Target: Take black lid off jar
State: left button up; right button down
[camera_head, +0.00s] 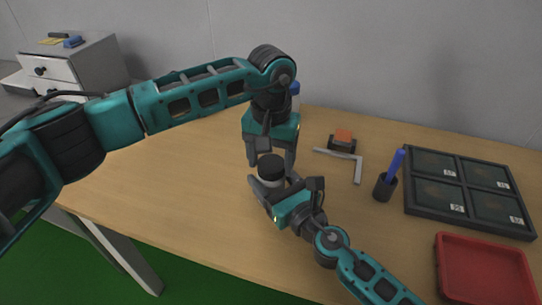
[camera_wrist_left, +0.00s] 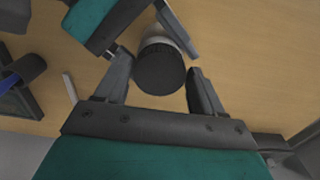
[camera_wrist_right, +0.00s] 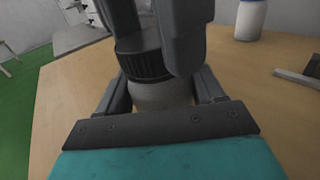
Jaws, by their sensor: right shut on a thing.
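The jar (camera_head: 272,181) has a pale body and a black lid (camera_head: 271,166) and stands upright near the table's middle. My right gripper (camera_head: 277,186) is shut on the jar's body, reaching from the front right. My left gripper (camera_head: 272,159) points down from above, with its fingers on either side of the lid. In the left wrist view the ribbed lid (camera_wrist_left: 160,68) sits between these fingers with a gap on each side, so the gripper is open. In the right wrist view the lid (camera_wrist_right: 143,63) sits on the jar body (camera_wrist_right: 160,95), partly hidden by the left fingers.
A white bottle with a blue cap (camera_head: 294,91) stands behind my left gripper. To the right are an orange-topped block (camera_head: 342,139), a metal L-shaped piece (camera_head: 357,168), a dark cup (camera_head: 384,187) with a blue pen, a black tray (camera_head: 463,214) and a red tray (camera_head: 440,262). The table's left is clear.

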pick_arm(q)
jog(key=c, duration=0.8)
jog(key=n, duration=0.9)
jog(key=shift+n, duration=0.4)
jog(key=n, duration=0.3)
jog(key=shift+n, duration=0.4)
jog(key=n, duration=0.9)
jog(key=shift+r, duration=0.1)
jog(key=n, duration=0.3)
jog(key=shift+n, duration=0.4)
jog(key=n, duration=0.3)
jog(key=shift+n, duration=0.4)
jog(key=n, duration=0.5)
jog(key=shift+n, duration=0.3)
jog(key=n, duration=0.5)
jog(key=shift+n, duration=0.3)
jog(key=n, duration=0.5)
jog(key=shift+n, duration=0.3)
jog(key=n, duration=0.7)
jog(key=shift+r, duration=0.1)
